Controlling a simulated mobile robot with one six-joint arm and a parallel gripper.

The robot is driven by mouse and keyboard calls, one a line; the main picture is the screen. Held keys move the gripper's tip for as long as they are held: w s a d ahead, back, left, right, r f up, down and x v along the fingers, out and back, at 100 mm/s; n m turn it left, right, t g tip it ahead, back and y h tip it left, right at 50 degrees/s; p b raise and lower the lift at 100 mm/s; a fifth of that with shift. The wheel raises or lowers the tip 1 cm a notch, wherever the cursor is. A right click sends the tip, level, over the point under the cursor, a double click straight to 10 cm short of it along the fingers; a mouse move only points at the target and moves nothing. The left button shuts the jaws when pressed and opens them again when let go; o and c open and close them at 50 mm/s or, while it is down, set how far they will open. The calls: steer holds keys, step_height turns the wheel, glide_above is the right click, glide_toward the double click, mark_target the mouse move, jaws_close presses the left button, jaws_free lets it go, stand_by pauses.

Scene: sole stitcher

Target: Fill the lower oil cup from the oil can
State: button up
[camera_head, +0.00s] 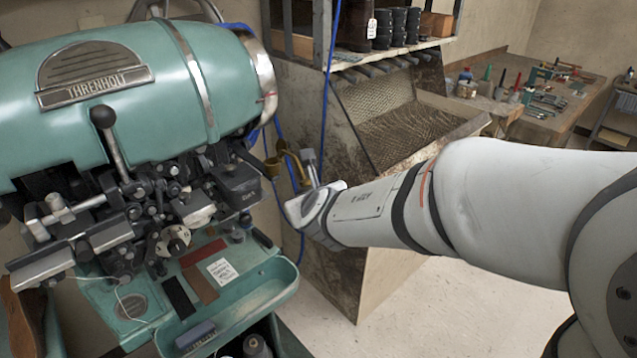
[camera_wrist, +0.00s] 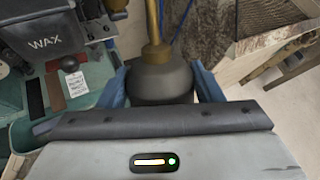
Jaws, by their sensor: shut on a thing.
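My gripper (camera_wrist: 161,88) is shut on the dark oil can (camera_wrist: 160,82), with one blue finger on each side of its round body. The can's brass spout (camera_wrist: 155,30) points away from my wrist and leaves the top of the wrist view. In the head view my gripper (camera_head: 308,175) is just right of the green stitcher (camera_head: 120,95). Small brass parts (camera_head: 273,164) show between it and the machine; I cannot tell cup from spout there. A brass piece (camera_wrist: 116,5) also shows at the wrist view's top edge. I cannot identify the lower oil cup for certain.
Blue hoses (camera_head: 329,80) hang behind my gripper. The stitcher's WAX box (camera_wrist: 42,38) and green tray (camera_head: 240,312) lie to the left. A cabinet with a mesh-lined sloping bin (camera_head: 375,110) stands behind. A workbench with tools (camera_head: 545,105) is at the back right.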

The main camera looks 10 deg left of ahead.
steer(key=shift+w+a+r+g+h+p, duration=0.4)
steer(key=shift+w+a+g+p, duration=0.1)
steer(key=shift+p, duration=2.5)
steer(key=shift+w+a+f+p, duration=0.1)
steer(key=shift+a+f+p, duration=0.05)
steer(key=shift+p, duration=0.6)
